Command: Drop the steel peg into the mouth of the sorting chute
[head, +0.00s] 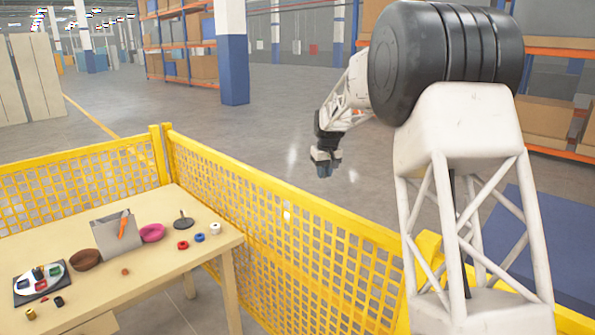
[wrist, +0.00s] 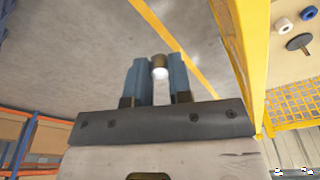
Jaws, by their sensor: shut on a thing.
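My gripper (head: 324,168) hangs in the air beyond the yellow mesh fence, well away from the table. In the wrist view its two blue-grey fingers are shut on a short round peg (wrist: 160,66), brownish on the side with a bright pale end. I cannot tell its metal for sure. A grey box-like piece with a slanted top, which looks like the sorting chute (head: 111,238), stands on the table at the lower left. An orange-handled tool (head: 123,225) shows at it. I cannot see clearly into its mouth.
The wooden table (head: 165,277) holds a brown bowl (head: 84,260), a pink bowl (head: 152,233), a tray with coloured pockets (head: 17,294), a dark disc with an upright stem (head: 183,223), several rings and small pegs. The yellow fence (head: 255,215) stands between my gripper and the table.

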